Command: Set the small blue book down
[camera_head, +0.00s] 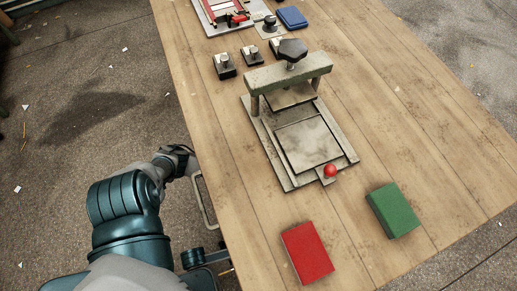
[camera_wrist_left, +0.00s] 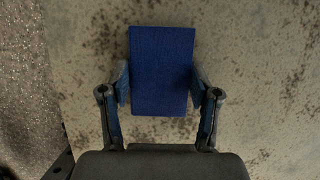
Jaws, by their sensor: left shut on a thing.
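The small blue book (camera_wrist_left: 161,60) stands out in the middle of the left wrist view, its plain cover facing the camera. My left gripper (camera_wrist_left: 160,84) is shut on it, with one finger at each side edge. In the head view my left arm reaches in from the lower left to the table's left edge; the book in its grip cannot be made out there. Behind the book is a pale, dark-spotted surface; I cannot tell whether the book touches it. My right gripper is in neither view.
The wooden table (camera_head: 220,130) holds a press with a metal plate (camera_head: 306,142) and a red ball knob (camera_head: 330,170). A red book (camera_head: 307,252) and a green book (camera_head: 392,210) lie in front. Small black-based blocks (camera_head: 224,66) and a flat blue item (camera_head: 292,17) are farther back.

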